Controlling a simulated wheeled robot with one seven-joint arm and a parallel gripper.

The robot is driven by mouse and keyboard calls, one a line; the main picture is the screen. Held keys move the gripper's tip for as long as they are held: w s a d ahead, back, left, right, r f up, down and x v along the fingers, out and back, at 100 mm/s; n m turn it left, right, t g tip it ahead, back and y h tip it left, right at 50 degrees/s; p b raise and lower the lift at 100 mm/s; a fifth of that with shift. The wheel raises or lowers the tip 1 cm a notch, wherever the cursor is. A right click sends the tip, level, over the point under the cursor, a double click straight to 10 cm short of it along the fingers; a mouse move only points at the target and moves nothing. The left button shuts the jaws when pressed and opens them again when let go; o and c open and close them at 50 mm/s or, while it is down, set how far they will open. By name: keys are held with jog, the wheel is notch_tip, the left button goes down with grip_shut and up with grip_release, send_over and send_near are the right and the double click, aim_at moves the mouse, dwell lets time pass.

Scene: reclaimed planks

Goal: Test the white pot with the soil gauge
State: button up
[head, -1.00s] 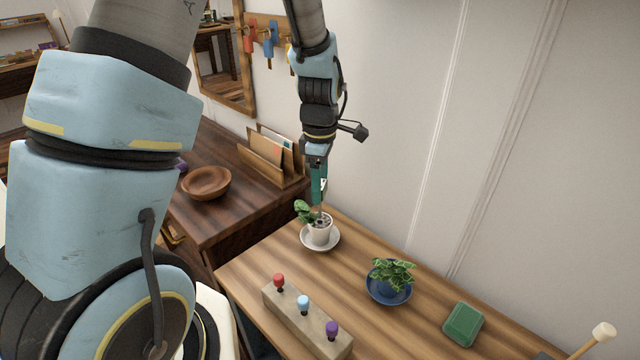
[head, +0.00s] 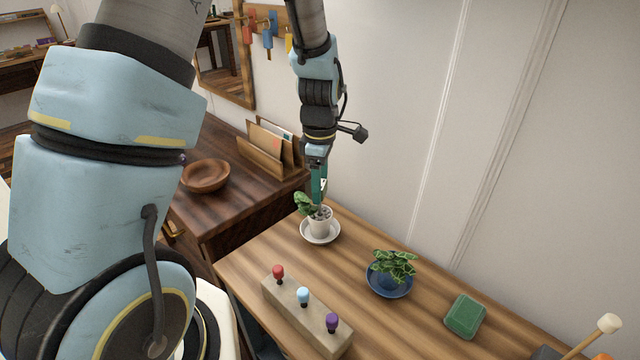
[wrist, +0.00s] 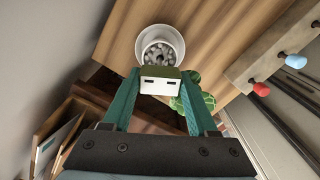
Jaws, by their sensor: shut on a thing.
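The white pot (head: 320,226) stands upright on a white saucer (head: 304,236) near the table's back left corner, with a leafy plant leaning left. In the wrist view the pot (wrist: 144,45) shows grey pebbly soil. My gripper (head: 319,190) points down right above the pot. The gauge's lower end is over the pot's soil. I cannot tell how far, if at all, its tip is in the soil.
A blue pot with a plant (head: 392,268) stands on a blue saucer to the right. A block (head: 300,312) with red, light blue and purple knobs lies in front. A green box (head: 464,316) is further right. A desk with a wooden bowl (head: 205,176) and letter holder is behind left.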

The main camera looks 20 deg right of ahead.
jog(key=shift+f+b, duration=0.55)
jog(key=shift+f, duration=0.45)
jog(key=o, duration=1.4)
jog(key=shift+o, duration=0.2)
notch_tip(320, 180, up, 11)
jog(key=shift+f+b, duration=0.15)
jog(key=shift+b, duration=0.6)
notch_tip(320, 180, up, 9)
jog(key=p, duration=0.8)
jog(key=shift+p, duration=0.4)
